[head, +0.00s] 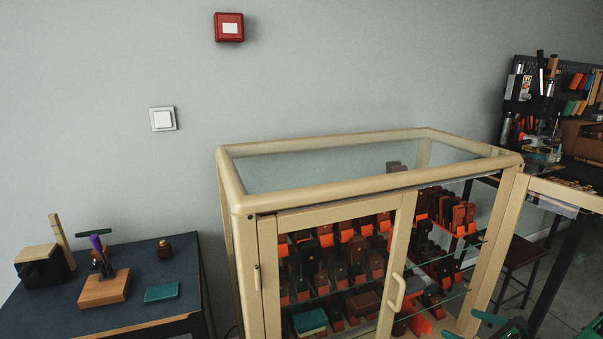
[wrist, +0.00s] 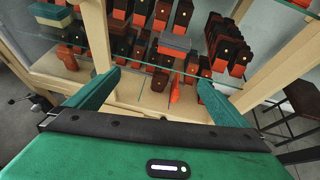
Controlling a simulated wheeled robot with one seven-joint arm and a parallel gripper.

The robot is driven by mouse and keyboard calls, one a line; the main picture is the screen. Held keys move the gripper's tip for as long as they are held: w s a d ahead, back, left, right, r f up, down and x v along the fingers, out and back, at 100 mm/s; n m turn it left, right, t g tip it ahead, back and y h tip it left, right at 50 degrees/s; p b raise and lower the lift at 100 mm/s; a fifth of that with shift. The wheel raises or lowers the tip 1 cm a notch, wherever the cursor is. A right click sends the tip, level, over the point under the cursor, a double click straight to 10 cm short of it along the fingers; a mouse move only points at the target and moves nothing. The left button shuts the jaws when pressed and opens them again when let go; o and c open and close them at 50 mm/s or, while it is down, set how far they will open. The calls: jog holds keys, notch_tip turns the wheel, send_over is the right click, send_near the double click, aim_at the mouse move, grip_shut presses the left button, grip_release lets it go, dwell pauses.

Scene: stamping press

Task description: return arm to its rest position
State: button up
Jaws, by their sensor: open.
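My gripper (wrist: 158,88) shows in the wrist view with its two green fingers spread wide and nothing between them. It faces the glass shelves of a wooden display cabinet (wrist: 97,35), which lie beyond the fingertips. In the head view, green parts of my arm or gripper show at the bottom right edge, in front of the cabinet (head: 232,182); most of the arm is out of the picture.
The cabinet's left door (head: 268,265) is shut; a pale-framed panel (head: 565,192), seemingly its right door, stands swung out at right. Shelves hold many brown and orange items. A dark table (head: 215,275) with a small press (head: 103,285) stands left. A stool (head: 525,250) stands behind right.

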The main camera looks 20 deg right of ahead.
jog(key=a+r+n+g+y, duration=0.3)
jog(key=a+r+n+g, duration=0.65)
jog(key=a+n, duration=0.5)
jog(key=s+a+r+n+g+h, duration=0.1)
jog(key=s+a+r+n+h, duration=0.1)
jog(key=s+a+r+n, duration=0.3)
jog(key=s+a+r+n+g+h, duration=0.2)
jog(key=s+a+r+n, duration=0.3)
jog(key=s+r, duration=0.7)
notch_tip(320, 180, up, 2)
jog(key=n, duration=0.2)
jog(key=shift+a+r+n+h, duration=0.15)
jog(key=shift+n+h, duration=0.15)
jog(key=shift+n, duration=0.05)
jog(key=shift+w+f+g, duration=0.25)
jog(key=shift+w, duration=0.4)
